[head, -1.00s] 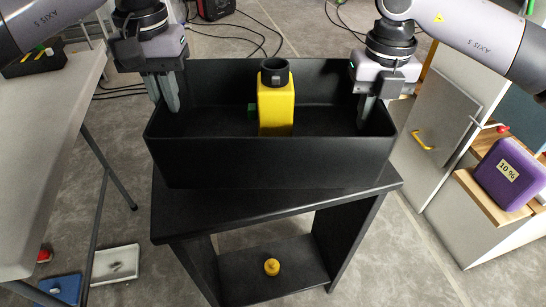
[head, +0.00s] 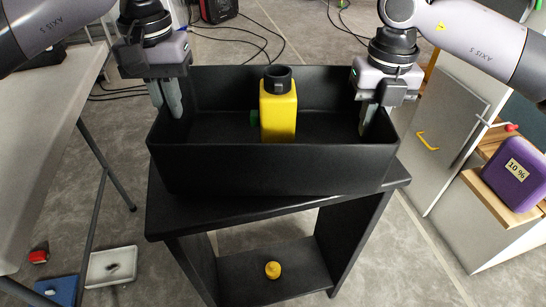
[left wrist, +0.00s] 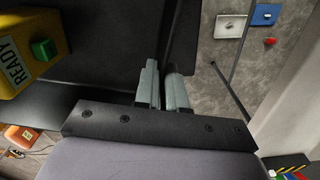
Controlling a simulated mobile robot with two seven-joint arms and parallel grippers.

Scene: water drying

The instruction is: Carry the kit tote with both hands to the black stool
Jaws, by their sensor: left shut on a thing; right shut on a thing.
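The kit tote (head: 270,168) is a long black open box, roughly level over the black stool (head: 225,210). Its base overlaps the stool top in the head view; I cannot tell whether it touches. A yellow container (head: 278,112) with a black cap stands inside, with a green button on its side. My left gripper (head: 172,100) is shut on the tote's left end wall. The left wrist view shows its fingers (left wrist: 162,88) on either side of the wall, beside the yellow container (left wrist: 30,45) marked READY. My right gripper (head: 370,120) is shut on the right end wall.
A yellow knob-like piece (head: 273,270) lies on the stool's lower shelf. A grey table (head: 40,150) is at left, with a white tray (head: 112,267) and blue object (head: 62,290) on the floor. A cabinet (head: 450,140) and purple container (head: 512,172) stand at right.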

